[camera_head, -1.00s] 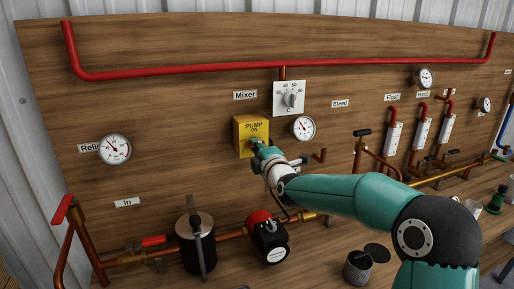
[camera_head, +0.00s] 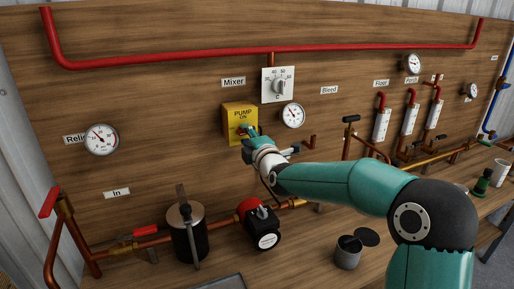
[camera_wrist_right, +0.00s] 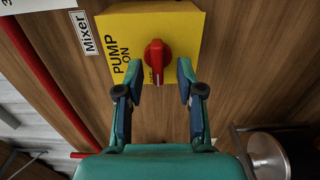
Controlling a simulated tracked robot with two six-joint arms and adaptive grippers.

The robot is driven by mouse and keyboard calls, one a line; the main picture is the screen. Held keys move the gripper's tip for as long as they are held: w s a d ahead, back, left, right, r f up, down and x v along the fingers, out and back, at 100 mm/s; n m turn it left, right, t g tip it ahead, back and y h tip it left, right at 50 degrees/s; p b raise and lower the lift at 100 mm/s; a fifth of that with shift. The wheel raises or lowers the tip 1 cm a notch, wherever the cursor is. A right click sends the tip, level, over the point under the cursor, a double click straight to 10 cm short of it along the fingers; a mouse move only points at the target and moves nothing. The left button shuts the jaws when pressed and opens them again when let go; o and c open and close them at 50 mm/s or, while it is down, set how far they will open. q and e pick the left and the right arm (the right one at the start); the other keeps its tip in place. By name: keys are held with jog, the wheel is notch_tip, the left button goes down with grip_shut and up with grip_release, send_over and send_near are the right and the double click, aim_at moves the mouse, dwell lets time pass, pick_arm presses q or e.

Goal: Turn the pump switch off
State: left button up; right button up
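The pump switch is a yellow box (camera_head: 232,114) on the wooden board, marked PUMP ON, and it also shows in the right wrist view (camera_wrist_right: 188,30). Its red knob (camera_wrist_right: 157,58) sits between the fingertips in the right wrist view, with part of OFF lettering below it. My right gripper (camera_wrist_right: 154,85) is open, its two fingers apart on either side of the knob, with gaps to it. In the head view my right gripper (camera_head: 248,133) is at the box's lower right and hides much of its front. My left gripper is not in view.
The Mixer dial (camera_head: 278,85) is above right of the box, and a round gauge (camera_head: 293,115) is close to the right. Below are a red-and-black pump (camera_head: 258,222), a black cylinder (camera_head: 188,232) and copper pipes. An open can (camera_head: 348,252) stands on the bench.

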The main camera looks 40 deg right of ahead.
jog(key=v, duration=1)
jog(key=shift+s, duration=0.3)
jog(key=shift+a, duration=0.15)
